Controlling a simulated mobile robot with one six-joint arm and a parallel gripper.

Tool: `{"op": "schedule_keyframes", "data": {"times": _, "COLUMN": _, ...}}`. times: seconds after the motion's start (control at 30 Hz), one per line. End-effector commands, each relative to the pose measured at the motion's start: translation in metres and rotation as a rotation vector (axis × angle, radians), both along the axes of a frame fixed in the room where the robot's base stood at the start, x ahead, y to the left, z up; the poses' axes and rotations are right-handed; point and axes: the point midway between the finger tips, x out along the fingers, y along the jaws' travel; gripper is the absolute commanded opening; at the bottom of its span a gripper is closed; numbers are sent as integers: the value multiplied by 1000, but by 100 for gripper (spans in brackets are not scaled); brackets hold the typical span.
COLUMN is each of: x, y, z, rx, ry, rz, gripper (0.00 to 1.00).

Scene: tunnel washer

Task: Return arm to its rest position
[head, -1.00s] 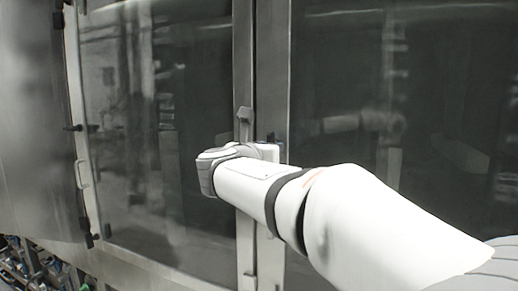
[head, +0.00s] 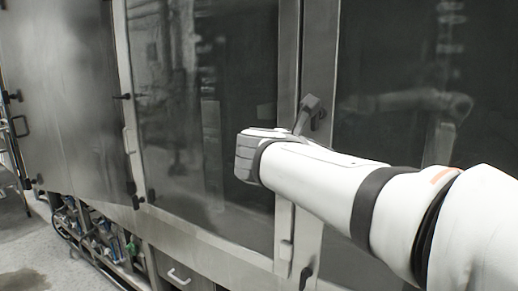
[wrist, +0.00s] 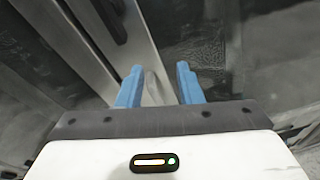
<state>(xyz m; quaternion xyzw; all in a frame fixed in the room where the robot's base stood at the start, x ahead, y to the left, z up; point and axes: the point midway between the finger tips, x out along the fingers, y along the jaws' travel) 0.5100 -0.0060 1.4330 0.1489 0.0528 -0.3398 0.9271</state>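Behind the fingers is the metal door frame of the washer, with a dark handle (wrist: 105,15) at the upper left. In the head view my white arm reaches in from the right in front of the washer's glass doors, and its far end hides the gripper. A dark door handle (head: 307,113) on the frame stands just behind and above the arm; I cannot tell the gap between them.
A tall glass door (head: 215,95) fills the middle, and another glass panel (head: 395,60) is at the right. A metal panel (head: 65,90) with a handle stands at the left. Pipes and fittings (head: 95,235) lie below it. Free floor (head: 25,265) shows at the lower left.

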Motion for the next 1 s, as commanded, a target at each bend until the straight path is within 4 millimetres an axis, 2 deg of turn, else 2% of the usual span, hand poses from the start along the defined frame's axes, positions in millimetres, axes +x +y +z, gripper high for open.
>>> {"op": "schedule_keyframes", "data": {"times": 0.03, "x": -13, "y": -14, "z": -25, "rx": 139, "ry": -3, "rz": -53, "gripper": 33}}
{"op": "schedule_keyframes", "data": {"times": 0.1, "x": -34, "y": -28, "z": -66, "rx": 373, "ry": -17, "rz": -151, "gripper": 33}}
{"op": "schedule_keyframes", "data": {"times": 0.23, "x": -80, "y": -42, "z": -138, "rx": 803, "ry": -75, "rz": -397, "gripper": 33}}
{"op": "schedule_keyframes", "data": {"times": 0.4, "x": -142, "y": -35, "z": -216, "rx": 1312, "ry": -205, "rz": -821, "gripper": 33}}
{"op": "schedule_keyframes", "data": {"times": 0.5, "x": -172, "y": -23, "z": -249, "rx": 1547, "ry": -300, "rz": -1084, "gripper": 33}}
{"op": "schedule_keyframes", "data": {"times": 0.6, "x": -193, "y": -10, "z": -270, "rx": 1712, "ry": -384, "rz": -1310, "gripper": 33}}
{"op": "schedule_keyframes", "data": {"times": 0.7, "x": -205, "y": 0, "z": -283, "rx": 1811, "ry": -445, "rz": -1467, "gripper": 33}}
{"op": "schedule_keyframes", "data": {"times": 0.8, "x": -211, "y": 5, "z": -288, "rx": 1858, "ry": -477, "rz": -1548, "gripper": 33}}
{"op": "schedule_keyframes", "data": {"times": 1.0, "x": -212, "y": 6, "z": -289, "rx": 1868, "ry": -485, "rz": -1568, "gripper": 33}}
